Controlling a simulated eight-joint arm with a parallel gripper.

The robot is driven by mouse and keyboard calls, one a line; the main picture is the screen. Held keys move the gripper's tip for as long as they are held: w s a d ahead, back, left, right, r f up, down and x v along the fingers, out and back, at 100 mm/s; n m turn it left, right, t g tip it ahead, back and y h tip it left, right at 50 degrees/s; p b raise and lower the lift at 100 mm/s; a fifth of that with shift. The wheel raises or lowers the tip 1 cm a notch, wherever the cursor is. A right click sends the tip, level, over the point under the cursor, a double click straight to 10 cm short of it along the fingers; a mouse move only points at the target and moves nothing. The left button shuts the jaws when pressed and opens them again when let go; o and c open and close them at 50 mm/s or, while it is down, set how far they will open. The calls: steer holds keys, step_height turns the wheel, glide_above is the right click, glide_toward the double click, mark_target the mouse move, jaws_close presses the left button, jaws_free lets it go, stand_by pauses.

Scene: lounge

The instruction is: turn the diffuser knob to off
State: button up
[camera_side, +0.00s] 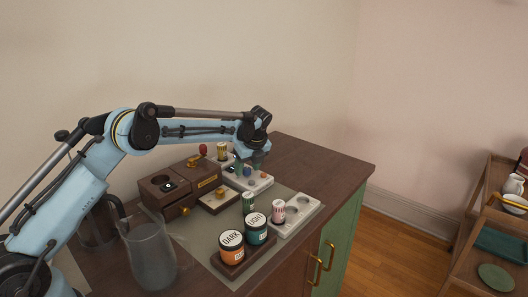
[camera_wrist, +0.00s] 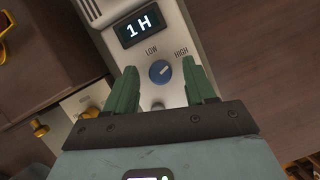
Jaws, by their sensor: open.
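The diffuser knob (camera_wrist: 160,71) is a small round blue dial on a white panel (camera_wrist: 172,32), seen in the wrist view. LOW is printed above it and HIGH to its upper right. Its pale pointer mark seems to aim up and right, toward HIGH. A dark display (camera_wrist: 139,28) above reads "1 H". My gripper (camera_wrist: 161,68) is open, with one green finger on each side of the knob and visible gaps between. In the side view my gripper (camera_side: 252,166) points down over the white unit (camera_side: 262,183), largely hiding the knob.
A second pale unit with brass knobs (camera_wrist: 40,128) lies left in the wrist view. In the side view, a wooden box (camera_side: 172,203), DARK and LIGHT jars (camera_side: 256,229), a white tray (camera_side: 300,222) and a glass jug (camera_side: 150,255) stand close by. The cabinet top's far right (camera_side: 330,165) is clear.

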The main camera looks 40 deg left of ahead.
steer(key=shift+c, duration=0.5)
jaws_close()
steer(key=shift+n, duration=0.3)
steer(key=shift+w+n+g, duration=0.15)
steer(key=shift+n+g, duration=0.85)
steer(key=shift+n, duration=1.8)
steer(key=shift+o, duration=0.5)
jaws_free()
